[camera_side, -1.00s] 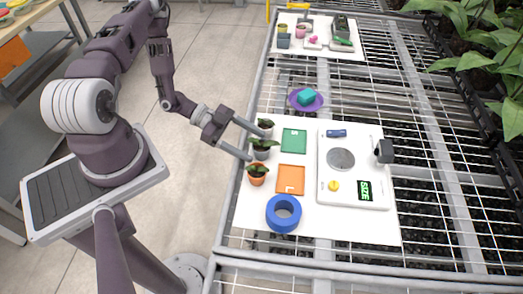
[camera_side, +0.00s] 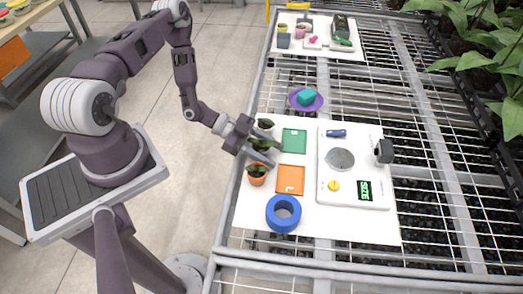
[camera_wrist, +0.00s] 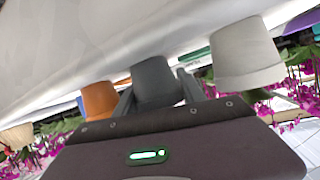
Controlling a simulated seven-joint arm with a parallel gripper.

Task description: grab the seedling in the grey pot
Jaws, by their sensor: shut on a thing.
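The seedling in the grey pot is the middle one of a row of three at the left edge of the white board; its dark green leaves (camera_side: 262,143) show in the side view. My gripper (camera_side: 268,153) has its fingers around this pot. In the wrist view the grey pot (camera_wrist: 153,80) sits between the two fingers, which are shut on it. In the side view the pot itself is mostly hidden by the fingers and leaves.
An orange pot (camera_side: 257,180) and a pale pot (camera_wrist: 245,52) stand close on either side. Green (camera_side: 294,140) and orange (camera_side: 290,180) trays, a scale (camera_side: 350,190) and a blue ring (camera_side: 283,213) are on the board. A purple saucer (camera_side: 320,104) lies beyond.

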